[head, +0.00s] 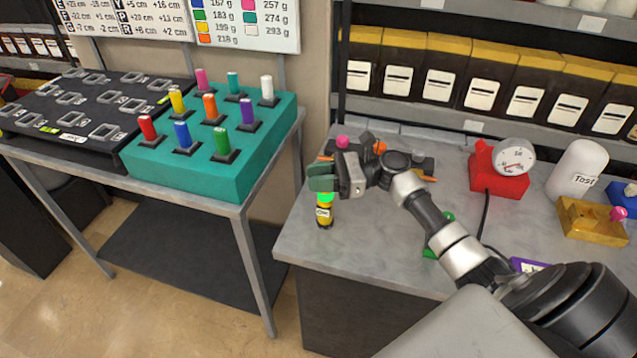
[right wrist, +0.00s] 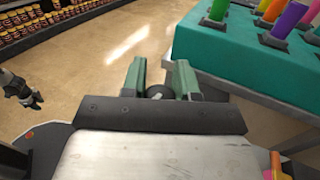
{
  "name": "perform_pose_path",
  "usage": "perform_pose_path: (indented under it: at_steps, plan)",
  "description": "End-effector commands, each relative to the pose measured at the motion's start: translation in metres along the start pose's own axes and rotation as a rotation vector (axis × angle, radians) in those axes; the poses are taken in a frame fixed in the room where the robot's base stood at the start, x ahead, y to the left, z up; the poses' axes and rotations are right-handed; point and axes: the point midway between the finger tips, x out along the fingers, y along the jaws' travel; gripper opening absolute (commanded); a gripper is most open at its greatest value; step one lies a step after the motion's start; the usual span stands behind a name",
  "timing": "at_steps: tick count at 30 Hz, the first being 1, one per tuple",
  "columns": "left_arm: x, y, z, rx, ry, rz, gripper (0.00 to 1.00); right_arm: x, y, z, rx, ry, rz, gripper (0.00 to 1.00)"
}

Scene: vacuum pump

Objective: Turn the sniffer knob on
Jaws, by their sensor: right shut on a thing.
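In the head view, the sniffer (head: 324,214) is a small yellow and black upright device with a pale label and a bright green band near its top. It stands near the left edge of the grey workbench. My right gripper (head: 322,180) is directly over it, and its green fingers hide the top, where the knob is. In the right wrist view, a small dark round piece, apparently the knob (right wrist: 160,92), shows between the fingers of my right gripper (right wrist: 161,78). The gripper is shut on it. A dark gripper, apparently my left one (right wrist: 22,92), shows small at the left.
A teal block (head: 190,178) with colored pegs stands on a separate table at left, beyond a gap. On the workbench are a red gauge (head: 497,170), a white canister (head: 577,168) and a yellow tray (head: 592,220). Boxes line the shelf behind.

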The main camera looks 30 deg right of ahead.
Motion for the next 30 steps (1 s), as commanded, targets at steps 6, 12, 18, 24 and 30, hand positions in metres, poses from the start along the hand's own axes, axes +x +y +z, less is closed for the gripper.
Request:
perform_pose_path:
  at_steps: [6, 12, 18, 24, 30]
  plan:
    - [0.013, 0.0, 0.001, 0.0, 0.0, 0.0, 0.43, 0.0, 0.002, -0.002, -0.001, 0.0, 0.144, 0.06]
    - [0.017, 0.0, 0.002, 0.0, 0.0, 0.0, 0.43, 0.0, 0.004, -0.001, 0.0, 0.0, 0.226, 0.06]
    - [0.019, 0.0, 0.002, 0.0, 0.0, 0.0, 0.43, 0.0, 0.005, -0.001, 0.0, 0.0, 0.264, 0.06]
    - [0.019, 0.0, 0.002, 0.0, 0.0, 0.0, 0.43, 0.0, 0.005, -0.001, 0.001, 0.0, 0.272, 0.06]
    - [0.019, 0.0, 0.002, 0.0, 0.0, 0.0, 0.43, 0.0, 0.005, -0.001, 0.001, 0.0, 0.271, 0.06]
